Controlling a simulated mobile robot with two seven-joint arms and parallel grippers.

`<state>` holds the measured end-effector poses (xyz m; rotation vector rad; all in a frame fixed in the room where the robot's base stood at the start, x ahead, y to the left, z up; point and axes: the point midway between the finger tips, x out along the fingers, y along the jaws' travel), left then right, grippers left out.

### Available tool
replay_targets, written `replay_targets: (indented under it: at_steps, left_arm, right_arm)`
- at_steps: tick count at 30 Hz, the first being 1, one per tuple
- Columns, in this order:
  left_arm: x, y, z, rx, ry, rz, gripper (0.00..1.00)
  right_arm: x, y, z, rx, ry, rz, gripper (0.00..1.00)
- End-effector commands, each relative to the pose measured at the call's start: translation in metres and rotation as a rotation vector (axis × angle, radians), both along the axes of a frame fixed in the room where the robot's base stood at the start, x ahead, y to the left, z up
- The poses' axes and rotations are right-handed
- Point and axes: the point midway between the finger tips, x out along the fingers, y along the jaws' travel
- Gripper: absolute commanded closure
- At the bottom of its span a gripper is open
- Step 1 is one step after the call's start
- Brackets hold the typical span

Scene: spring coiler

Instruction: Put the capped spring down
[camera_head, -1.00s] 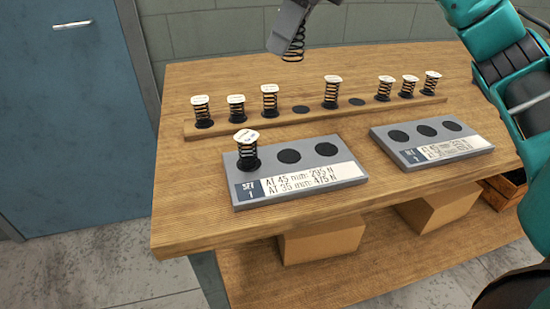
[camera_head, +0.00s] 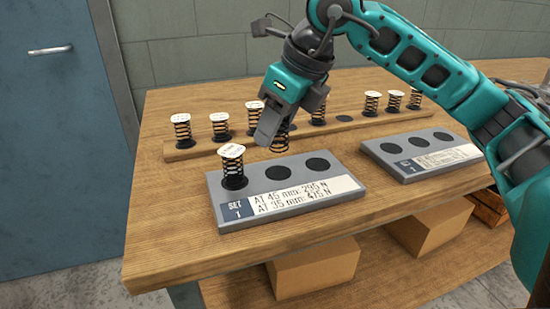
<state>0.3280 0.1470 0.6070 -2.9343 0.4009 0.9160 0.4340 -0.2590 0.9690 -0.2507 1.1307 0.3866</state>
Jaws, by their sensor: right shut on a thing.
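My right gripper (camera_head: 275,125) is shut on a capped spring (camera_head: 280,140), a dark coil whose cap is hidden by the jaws. It holds the spring above the middle hole (camera_head: 279,173) of the grey set 1 tray (camera_head: 214,195); the spring's lower end looks clear of the tray. Another spring with a white cap (camera_head: 232,163) stands upright in the tray's left hole. The tray's right hole (camera_head: 317,165) is empty. My left gripper is not in view.
A wooden rack strip (camera_head: 345,122) behind holds several capped springs, partly hidden by my gripper. A second grey tray (camera_head: 420,155) with empty holes lies to the right. Cardboard boxes (camera_head: 314,268) sit below the wooden table (camera_head: 160,235).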

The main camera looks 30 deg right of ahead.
Motion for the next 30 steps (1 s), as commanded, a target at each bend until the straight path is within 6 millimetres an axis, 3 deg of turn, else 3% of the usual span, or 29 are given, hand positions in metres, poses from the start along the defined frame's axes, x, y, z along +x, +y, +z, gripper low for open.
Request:
replay_targets:
  at_steps: [5,12,23,24,30]
  left_arm:
    - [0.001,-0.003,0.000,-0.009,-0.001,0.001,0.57]
    - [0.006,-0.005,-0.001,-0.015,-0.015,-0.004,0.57]
    - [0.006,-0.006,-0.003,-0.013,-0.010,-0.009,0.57]
    - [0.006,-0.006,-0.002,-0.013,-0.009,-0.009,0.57]
    - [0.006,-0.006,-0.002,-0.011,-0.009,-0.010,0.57]
  right_arm:
    - [0.000,0.000,-0.013,0.000,0.002,-0.001,0.91]
    - [0.000,0.000,-0.047,-0.001,0.002,0.000,0.91]
    - [0.000,0.000,-0.051,0.000,0.000,0.000,0.91]
    - [0.000,0.000,-0.050,0.000,0.000,0.000,0.59]
    - [0.000,0.000,-0.049,0.000,0.000,0.000,0.40]
